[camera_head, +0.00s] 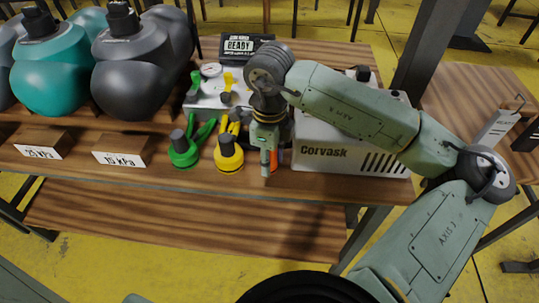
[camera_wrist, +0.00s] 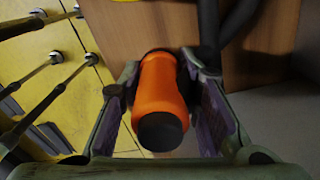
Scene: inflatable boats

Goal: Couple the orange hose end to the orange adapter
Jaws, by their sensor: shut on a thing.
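My gripper (camera_head: 267,165) points down at the front edge of the wooden bench, left of the white Corvask box. In the wrist view my gripper (camera_wrist: 158,88) is shut on an orange cylinder with dark ends, which I take to be the orange hose end (camera_wrist: 160,93). A strip of the orange hose end (camera_head: 274,160) shows beside the fingers in the head view. A dark hose (camera_wrist: 213,28) shows beyond it in the wrist view; where it joins is hidden. I cannot make out a separate orange adapter; my gripper and wrist hide that part of the bench.
A green fitting (camera_head: 184,150) and a yellow fitting (camera_head: 228,153) stand close left of my gripper. The Corvask box (camera_head: 335,155) is close on the right. Large teal and grey inflated shapes (camera_head: 140,65) fill the left.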

